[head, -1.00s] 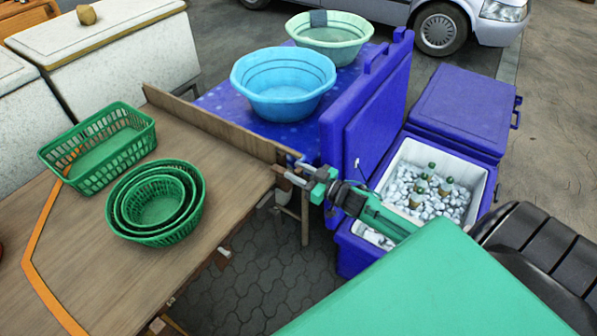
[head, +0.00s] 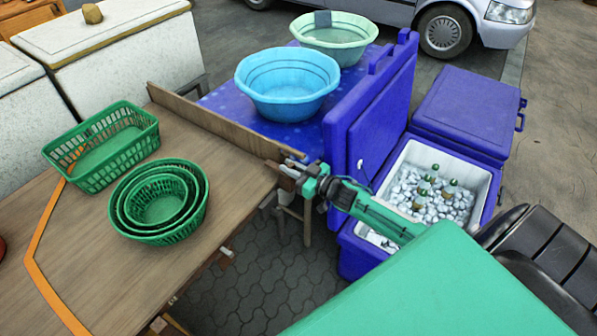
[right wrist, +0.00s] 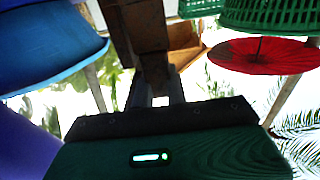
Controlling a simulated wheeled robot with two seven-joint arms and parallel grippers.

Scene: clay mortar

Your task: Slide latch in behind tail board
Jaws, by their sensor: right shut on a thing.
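The tail board (head: 215,124) is a long upright brown wooden plank along the far edge of the wooden table. My right gripper (head: 291,172) is at the board's near right end, at the table corner. It is shut on a small brown piece, seemingly the latch, which is mostly hidden by the fingers in the head view. In the right wrist view, a dark brown wooden piece (right wrist: 142,28) runs up from between the fingers. I cannot tell whether the latch touches the board or sits behind it. My left gripper is not in view.
Green baskets (head: 160,195) stand on the wooden table (head: 90,245). Beyond the board, a blue basin (head: 287,85) stands on a blue-covered table. An open blue cooler (head: 372,240) with ice and bottles is close to my right arm, its raised lid (head: 375,105) just behind the gripper.

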